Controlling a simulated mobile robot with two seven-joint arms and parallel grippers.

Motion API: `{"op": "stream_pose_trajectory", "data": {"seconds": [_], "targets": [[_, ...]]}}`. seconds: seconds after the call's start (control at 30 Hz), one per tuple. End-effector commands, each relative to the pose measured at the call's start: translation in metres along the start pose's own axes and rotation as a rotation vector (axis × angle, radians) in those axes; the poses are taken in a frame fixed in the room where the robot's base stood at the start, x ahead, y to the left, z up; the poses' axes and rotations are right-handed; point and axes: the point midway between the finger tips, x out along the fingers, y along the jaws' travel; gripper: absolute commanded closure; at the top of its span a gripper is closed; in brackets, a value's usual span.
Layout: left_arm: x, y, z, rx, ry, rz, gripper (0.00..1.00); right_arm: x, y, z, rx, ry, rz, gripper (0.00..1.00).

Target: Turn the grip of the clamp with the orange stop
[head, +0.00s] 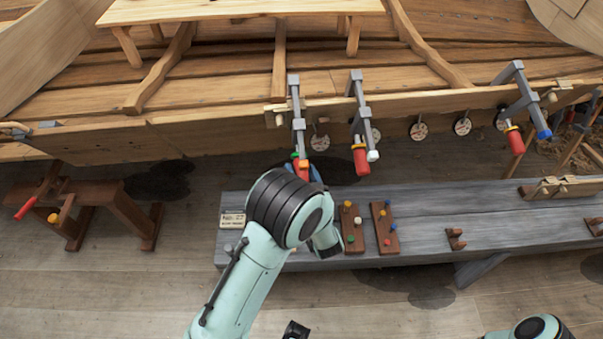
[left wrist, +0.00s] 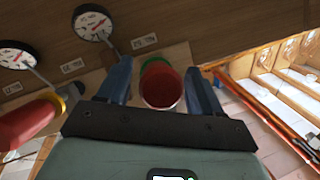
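Three bar clamps with red grips hang on the hull's edge plank. The left clamp (head: 297,115) has a green part by its red grip (head: 301,163). The middle clamp (head: 359,115) has a white end, and the right clamp (head: 522,95) a blue end. My left gripper (head: 303,173) is at the left clamp's grip, largely hidden by my arm. In the left wrist view its blue fingers (left wrist: 160,88) stand open on either side of a red grip (left wrist: 162,92) with a green collar. A neighbouring red grip (left wrist: 28,122) has a yellow-orange collar. My right gripper does not show.
A grey bench (head: 480,215) below the hull carries peg boards (head: 384,228) with coloured pegs. A reddish-brown trestle (head: 100,203) stands at the left, with a red handle and an orange knob. Round dials (head: 418,131) line the plank. The floor in front is mostly clear.

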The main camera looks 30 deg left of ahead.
Motion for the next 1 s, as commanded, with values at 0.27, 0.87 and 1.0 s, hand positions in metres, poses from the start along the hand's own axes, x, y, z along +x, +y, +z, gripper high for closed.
{"op": "stream_pose_trajectory", "data": {"seconds": [0.27,0.87,1.0], "targets": [[-0.001,0.001,0.001,0.001,-0.002,0.003,0.35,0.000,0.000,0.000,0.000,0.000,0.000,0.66],[-0.106,0.002,0.001,0.001,-0.001,0.007,0.35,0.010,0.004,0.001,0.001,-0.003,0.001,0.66],[-0.125,0.001,0.001,0.001,-0.001,0.005,0.35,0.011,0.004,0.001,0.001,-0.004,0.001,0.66]]}}
